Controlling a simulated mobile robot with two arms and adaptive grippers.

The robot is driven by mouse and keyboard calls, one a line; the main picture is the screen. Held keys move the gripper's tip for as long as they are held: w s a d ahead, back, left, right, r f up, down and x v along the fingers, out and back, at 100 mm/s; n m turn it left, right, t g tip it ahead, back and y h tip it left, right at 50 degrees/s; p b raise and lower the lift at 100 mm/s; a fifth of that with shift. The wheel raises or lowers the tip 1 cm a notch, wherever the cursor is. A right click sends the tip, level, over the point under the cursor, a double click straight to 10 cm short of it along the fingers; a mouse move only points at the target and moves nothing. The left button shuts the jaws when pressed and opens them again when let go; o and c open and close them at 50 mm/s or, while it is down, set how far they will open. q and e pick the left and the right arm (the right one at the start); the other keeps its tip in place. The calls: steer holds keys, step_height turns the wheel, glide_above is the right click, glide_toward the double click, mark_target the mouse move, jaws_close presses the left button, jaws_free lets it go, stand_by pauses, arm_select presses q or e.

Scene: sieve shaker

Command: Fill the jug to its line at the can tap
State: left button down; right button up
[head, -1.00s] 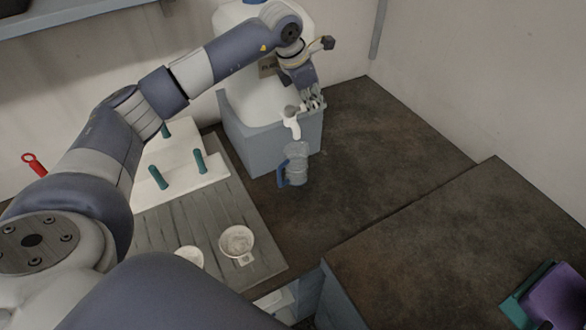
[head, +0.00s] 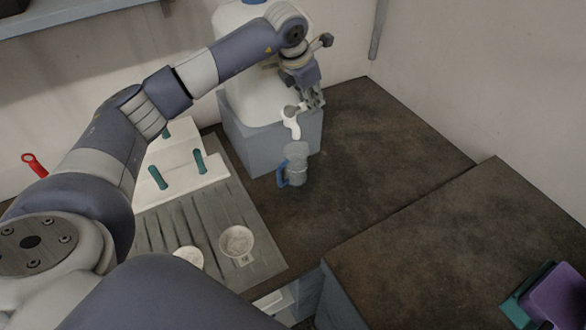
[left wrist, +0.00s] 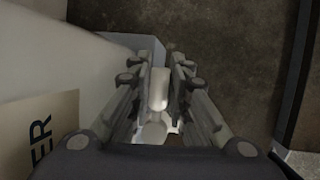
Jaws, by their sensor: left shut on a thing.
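The large white can (head: 262,92) stands on a grey-blue block (head: 262,148) by the back wall. Its white tap (head: 291,122) sticks out over the block's front. The clear jug (head: 297,160) with a blue handle (head: 283,176) stands upright on the dark worktop, beneath the spout. Its line and water level are too small to make out. My left gripper (head: 313,99) is at the tap. In the left wrist view, its fingers (left wrist: 165,70) are shut on the white tap (left wrist: 158,92). My right gripper is out of view.
A ribbed draining board (head: 180,222) holds a white rack (head: 180,168) with green pegs and two white bowls (head: 237,241). The worktop (head: 385,150) right of the jug is clear. Purple and green items (head: 550,298) lie at the lower right.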

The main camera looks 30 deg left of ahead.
arm_select(q)
steer(key=m, duration=0.1)
steer(key=s+d+m+h, duration=0.1)
steer(key=m, duration=0.2)
steer(key=shift+s+d+f+g+h, duration=0.15)
steer(key=shift+s+g+h, duration=0.15)
steer(key=shift+h, duration=0.1)
steer(key=shift+s+f, duration=0.1)
steer(key=shift+f, duration=0.1)
stand_by(3.8)
steer(key=shift+w+a+n+y+b, duration=0.25)
steer(key=shift+w+n+y, duration=0.05)
steer(key=shift+n, duration=0.35)
steer(key=shift+w+a+n+y+b, duration=0.2)
steer(key=shift+w+n+y, duration=0.1)
steer(key=shift+n, duration=0.35)
steer(key=shift+w+a+n+y, duration=0.15)
steer(key=shift+a+n+y, duration=0.25)
steer(key=shift+n, duration=0.3)
steer(key=c, duration=1.4)
jaws_free()
steer(key=shift+r, duration=0.15)
steer(key=shift+c, duration=0.2)
steer(key=shift+w+a, duration=0.1)
